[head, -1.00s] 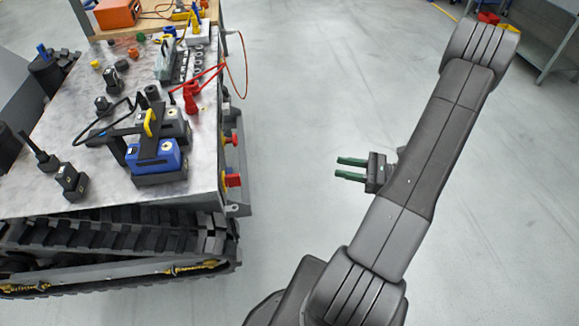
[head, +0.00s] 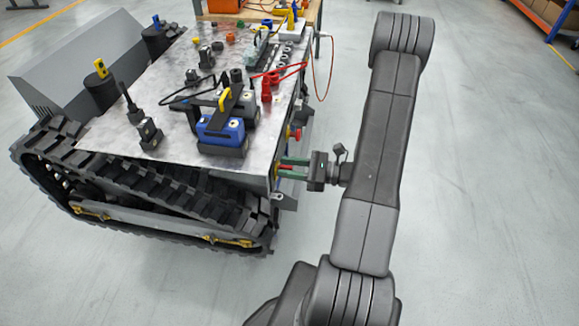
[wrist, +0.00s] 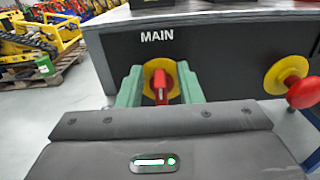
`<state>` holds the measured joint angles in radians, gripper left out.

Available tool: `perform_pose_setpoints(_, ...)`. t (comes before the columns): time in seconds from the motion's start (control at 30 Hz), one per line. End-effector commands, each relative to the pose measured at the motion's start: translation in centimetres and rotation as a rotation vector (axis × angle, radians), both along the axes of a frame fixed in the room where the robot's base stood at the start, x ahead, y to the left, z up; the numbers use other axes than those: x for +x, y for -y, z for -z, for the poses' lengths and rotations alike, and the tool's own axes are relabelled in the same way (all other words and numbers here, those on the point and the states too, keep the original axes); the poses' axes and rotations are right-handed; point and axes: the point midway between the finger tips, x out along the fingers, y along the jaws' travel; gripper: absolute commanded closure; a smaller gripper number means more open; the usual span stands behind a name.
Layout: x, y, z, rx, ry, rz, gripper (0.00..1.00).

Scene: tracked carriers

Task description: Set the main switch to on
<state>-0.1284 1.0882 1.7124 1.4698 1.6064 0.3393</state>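The main switch (wrist: 161,82) is a red handle on a yellow disc, under the white word MAIN on the dark side panel of the tracked carrier. Its handle stands about upright in the wrist view. My gripper (wrist: 160,86) is open, with one green finger on each side of the red handle and a gap to it on both sides. In the head view my gripper (head: 279,168) reaches left to the carrier's side, and its fingertips partly hide the switch. I cannot tell how deep the fingers reach past the handle.
A red mushroom button (wrist: 297,86) on a yellow disc sits right of the switch. The carrier's metal top (head: 130,128) holds a blue battery block (head: 219,133), cables and small parts. A workbench stands behind. The floor to the right is clear.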

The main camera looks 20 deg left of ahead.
Motion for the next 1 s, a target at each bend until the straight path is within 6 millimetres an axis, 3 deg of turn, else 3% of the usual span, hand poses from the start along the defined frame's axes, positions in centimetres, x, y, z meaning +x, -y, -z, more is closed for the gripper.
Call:
perform_pose_setpoints(0.1,0.00,0.02,0.00,0.000,0.000,0.000,0.69)
perform_pose_setpoints(0.27,0.02,0.03,0.00,0.000,0.000,0.000,1.00)
perform_pose_setpoints(0.67,0.11,0.02,-0.09,-0.010,-0.042,0.000,1.00)
perform_pose_setpoints(1.0,0.54,-0.10,-0.18,-0.063,-0.264,0.000,1.00)
